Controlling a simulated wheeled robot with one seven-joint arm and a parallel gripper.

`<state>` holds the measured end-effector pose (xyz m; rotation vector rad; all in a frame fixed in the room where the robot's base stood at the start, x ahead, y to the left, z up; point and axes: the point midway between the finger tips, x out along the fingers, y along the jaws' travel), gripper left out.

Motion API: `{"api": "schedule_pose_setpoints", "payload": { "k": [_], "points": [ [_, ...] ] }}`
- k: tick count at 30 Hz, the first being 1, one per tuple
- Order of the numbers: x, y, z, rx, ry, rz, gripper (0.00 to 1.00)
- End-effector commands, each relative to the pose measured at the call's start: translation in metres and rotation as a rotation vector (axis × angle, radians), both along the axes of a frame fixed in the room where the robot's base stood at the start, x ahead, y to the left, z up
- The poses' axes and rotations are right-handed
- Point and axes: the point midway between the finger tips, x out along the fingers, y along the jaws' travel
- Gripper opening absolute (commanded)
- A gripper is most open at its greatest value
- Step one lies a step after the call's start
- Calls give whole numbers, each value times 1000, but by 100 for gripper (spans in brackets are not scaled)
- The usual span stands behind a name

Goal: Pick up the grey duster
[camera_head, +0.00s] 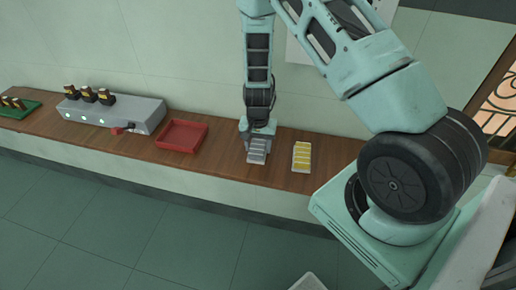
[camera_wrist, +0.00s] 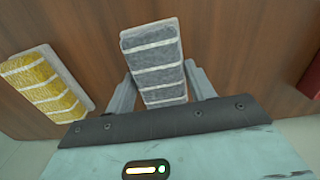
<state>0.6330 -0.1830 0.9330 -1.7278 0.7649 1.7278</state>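The grey duster (camera_wrist: 158,72), with white stripes across it, lies on the wooden bench. In the wrist view it sits between the two fingers of my gripper (camera_wrist: 160,85), which stand apart on its left and right sides. I cannot tell whether the fingers touch it; a narrow space seems to show on each side. In the head view my gripper (camera_head: 257,138) points down over the grey duster (camera_head: 257,152), whose far end is hidden by the gripper.
A yellow striped duster (camera_head: 302,157) lies just right of the grey one. A red tray (camera_head: 205,138) is to the left. Farther left are a grey box (camera_head: 140,112) with several dark items and a green tray (camera_head: 30,110). A wall stands behind the bench (camera_head: 228,165).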

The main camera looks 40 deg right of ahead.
Motion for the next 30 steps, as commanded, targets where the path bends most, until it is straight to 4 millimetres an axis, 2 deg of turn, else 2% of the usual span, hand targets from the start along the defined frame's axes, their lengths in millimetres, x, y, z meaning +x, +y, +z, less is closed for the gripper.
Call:
{"api": "schedule_pose_setpoints", "payload": {
  "k": [2,8,13,17,24,30],
  "points": [
    [0,0,0,0,0,0,26],
    [0,0,1,-1,-1,0,26],
    [1,0,10,-1,-1,1,26],
    [1,0,26,-1,-5,1,26],
    [1,0,70,-1,-5,2,26],
    [0,0,94,0,-1,1,26]
  ]
}}
